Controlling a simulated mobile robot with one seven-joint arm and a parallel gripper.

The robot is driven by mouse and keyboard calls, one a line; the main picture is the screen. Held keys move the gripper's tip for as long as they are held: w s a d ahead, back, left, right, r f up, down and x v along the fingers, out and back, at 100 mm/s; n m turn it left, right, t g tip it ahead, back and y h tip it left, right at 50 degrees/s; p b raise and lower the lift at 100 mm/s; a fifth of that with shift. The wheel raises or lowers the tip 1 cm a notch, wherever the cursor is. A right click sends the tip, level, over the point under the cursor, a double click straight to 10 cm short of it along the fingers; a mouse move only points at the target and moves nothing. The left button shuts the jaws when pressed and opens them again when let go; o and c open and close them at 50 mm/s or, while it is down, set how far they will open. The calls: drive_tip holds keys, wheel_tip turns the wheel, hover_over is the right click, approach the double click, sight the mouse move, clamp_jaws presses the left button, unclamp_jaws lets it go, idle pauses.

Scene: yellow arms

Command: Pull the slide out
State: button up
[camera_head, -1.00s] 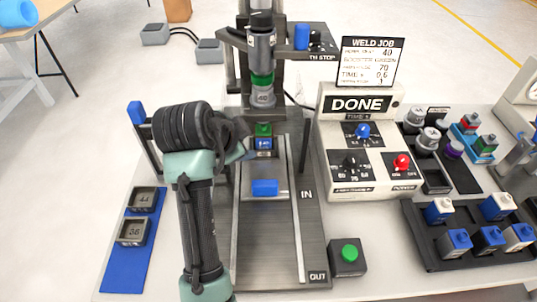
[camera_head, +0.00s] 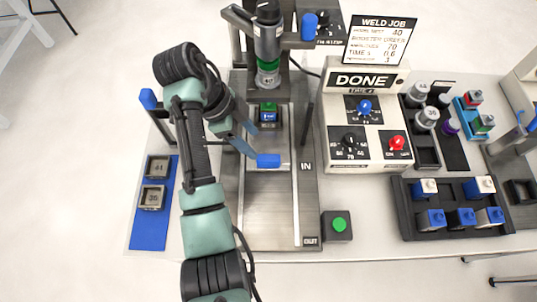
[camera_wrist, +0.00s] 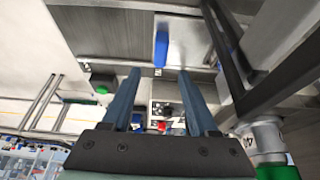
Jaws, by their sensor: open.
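The slide (camera_head: 284,140) is a pale metal plate in a grey track (camera_head: 270,215), at the end marked IN; the end marked OUT is nearer me. A blue handle (camera_head: 268,160) stands on its front edge, and a small blue and green part (camera_head: 268,112) sits farther back on it. My gripper (camera_head: 250,149) is open and empty, reaching in from the left with its fingertips close beside the handle. In the wrist view the blue handle (camera_wrist: 161,48) lies between and just beyond my two fingertips (camera_wrist: 160,72). I cannot tell whether they touch it.
The welding head (camera_head: 267,45) stands above the track's back end. The control box (camera_head: 367,120) reads DONE, right of the track. A green button (camera_head: 338,225) is by OUT. A blue mat (camera_head: 150,230) with two grey blocks lies left. The track toward OUT is clear.

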sight(268, 158)
drive_tip(key=b+x, duration=0.2)
drive_tip(key=x, duration=0.8)
drive_tip(key=shift+f, duration=0.3)
drive_tip(key=shift+c, duration=0.3)
clamp_jaws()
idle(0.7)
